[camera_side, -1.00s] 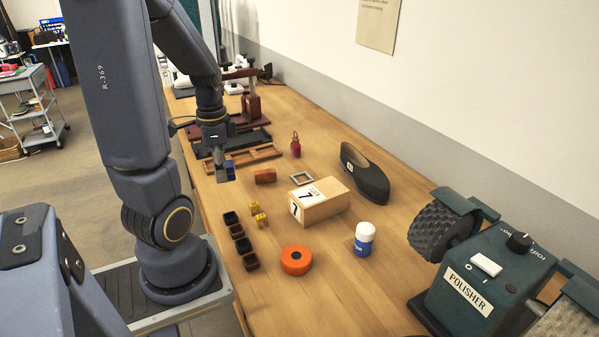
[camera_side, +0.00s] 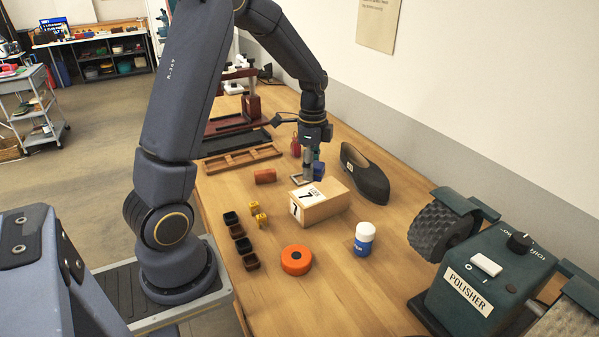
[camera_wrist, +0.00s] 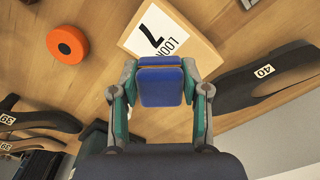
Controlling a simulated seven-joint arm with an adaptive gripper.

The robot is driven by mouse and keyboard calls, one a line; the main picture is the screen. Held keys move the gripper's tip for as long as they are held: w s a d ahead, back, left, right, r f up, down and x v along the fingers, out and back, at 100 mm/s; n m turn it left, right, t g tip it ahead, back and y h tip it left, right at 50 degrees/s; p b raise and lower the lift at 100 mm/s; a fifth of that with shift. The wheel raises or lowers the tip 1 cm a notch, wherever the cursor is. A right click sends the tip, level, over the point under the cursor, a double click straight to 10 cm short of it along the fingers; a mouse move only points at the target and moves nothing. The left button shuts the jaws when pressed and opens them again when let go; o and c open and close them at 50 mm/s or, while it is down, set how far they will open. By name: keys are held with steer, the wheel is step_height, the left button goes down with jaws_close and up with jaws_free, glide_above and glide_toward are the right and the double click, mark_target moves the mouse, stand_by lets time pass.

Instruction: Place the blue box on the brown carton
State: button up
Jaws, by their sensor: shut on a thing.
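The blue box (camera_wrist: 160,86) is held between the two fingers of my gripper (camera_wrist: 160,92) in the wrist view. In the side view my gripper (camera_side: 312,165) points down just behind the brown carton, and the blue box (camera_side: 318,170) shows partly at its tip. The brown carton (camera_side: 326,208) lies on the table with a white label marked 7. In the wrist view the carton (camera_wrist: 186,35) is beyond the blue box, which overlaps its near edge. I cannot tell the height of the box above the carton.
A grey square frame (camera_side: 301,180) and a red padlock-like object (camera_side: 295,146) are by my gripper.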

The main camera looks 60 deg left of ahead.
mark_target(315, 190)
steer(key=shift+w+a+f, duration=0.25)
steer(key=shift+w+f, duration=0.55)
steer(key=shift+f, duration=0.3)
steer(key=shift+w+a+f, duration=0.1)
steer(key=shift+w+f, duration=0.05)
steer(key=shift+f, duration=1.55)
steer(key=shift+f, duration=0.1)
steer(key=o, duration=1.1)
